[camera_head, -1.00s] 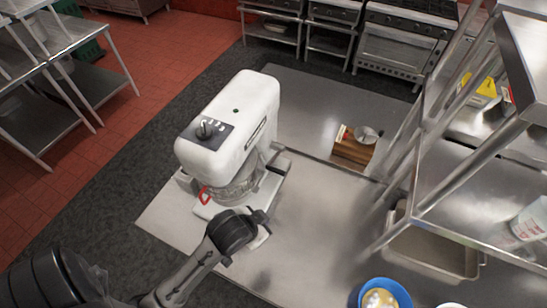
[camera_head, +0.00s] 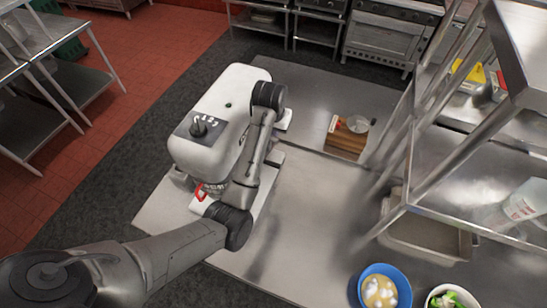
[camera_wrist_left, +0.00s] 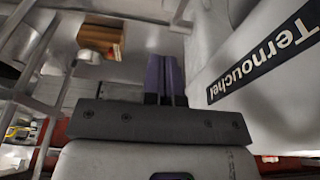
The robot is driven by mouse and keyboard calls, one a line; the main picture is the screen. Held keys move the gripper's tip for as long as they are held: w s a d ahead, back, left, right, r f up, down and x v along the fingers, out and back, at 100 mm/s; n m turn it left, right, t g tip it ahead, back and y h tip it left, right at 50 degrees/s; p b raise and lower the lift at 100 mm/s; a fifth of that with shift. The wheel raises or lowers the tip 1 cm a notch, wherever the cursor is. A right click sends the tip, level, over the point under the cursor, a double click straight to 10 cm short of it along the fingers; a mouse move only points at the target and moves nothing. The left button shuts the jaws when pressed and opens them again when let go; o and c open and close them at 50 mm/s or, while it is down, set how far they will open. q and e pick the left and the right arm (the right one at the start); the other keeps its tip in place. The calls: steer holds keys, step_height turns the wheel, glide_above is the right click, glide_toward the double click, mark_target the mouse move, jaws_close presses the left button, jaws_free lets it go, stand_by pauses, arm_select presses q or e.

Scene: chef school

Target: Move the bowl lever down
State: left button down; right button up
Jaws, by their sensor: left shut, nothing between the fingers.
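The white stand mixer (camera_head: 222,100) stands on the steel table, its dark control panel and knob facing up. In the left wrist view its side (camera_wrist_left: 245,55) fills the right, with the name "Ternouchel". My left arm reaches along the mixer's right side in the head view and covers much of that side. My left gripper (camera_wrist_left: 166,62) is shut and empty, its dark fingers beside the mixer head. The bowl lever cannot be made out clearly; my arm hides the bowl's right side. A red part (camera_head: 201,192) shows near the bowl. My right gripper is not in view.
A blue bowl (camera_head: 404,290) and a bowl with green food (camera_head: 468,296) are at the front right. Metal shelving (camera_head: 440,178) stands at the right. The middle table is clear.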

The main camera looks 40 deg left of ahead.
arm_select(q)
steer(key=shift+g, duration=0.5)
steer(key=f, duration=1.3)
steer(key=shift+s+f, duration=0.25)
steer(key=shift+f, duration=0.05)
steer(key=shift+s+f, duration=0.2)
steer(key=shift+f, duration=0.5)
